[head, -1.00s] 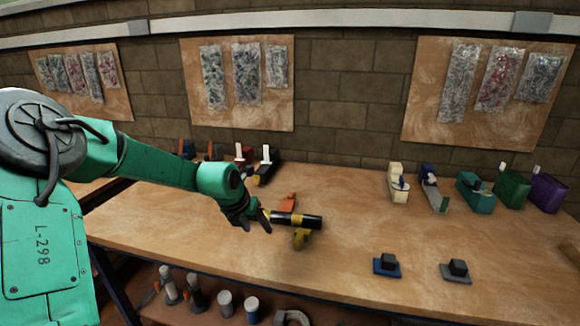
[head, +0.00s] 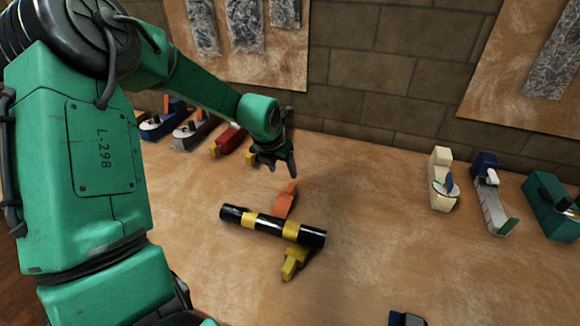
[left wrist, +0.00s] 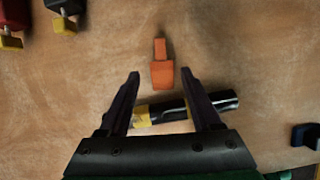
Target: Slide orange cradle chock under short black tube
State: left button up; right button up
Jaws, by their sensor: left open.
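The short black tube (head: 265,226) with yellow bands lies across the bench in the head view. A yellow support (head: 294,263) sits at its near side, toward its right end. The orange cradle chock (head: 286,202) lies on the bench just behind the tube; whether they touch is hard to tell. My left gripper (head: 279,170) is open and empty above the bench, behind the chock. In the left wrist view the orange chock (left wrist: 162,72) is ahead of the open fingers (left wrist: 164,80), and the tube (left wrist: 175,110) crosses below them. My right gripper is not in view.
Several tool-like items, one with a red body (head: 229,139), stand along the back left. A cream item (head: 442,182), a blue and grey one (head: 492,195) and a teal one (head: 553,208) stand at the right. The bench between is clear.

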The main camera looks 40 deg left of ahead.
aim_at(289, 190)
pick_arm(q)
jog(key=x, duration=0.2)
jog(key=s+x, duration=0.1)
jog(key=x, duration=0.2)
jog(key=shift+d+f, duration=0.15)
jog(key=shift+f, duration=0.15)
jog(key=x, duration=0.7)
jog(key=shift+w+b, duration=0.35)
jog(key=shift+f, duration=0.15)
jog(key=shift+w+f, duration=0.1)
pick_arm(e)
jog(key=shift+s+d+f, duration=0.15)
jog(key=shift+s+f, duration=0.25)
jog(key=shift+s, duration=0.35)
pick_arm(q)
grip_shut()
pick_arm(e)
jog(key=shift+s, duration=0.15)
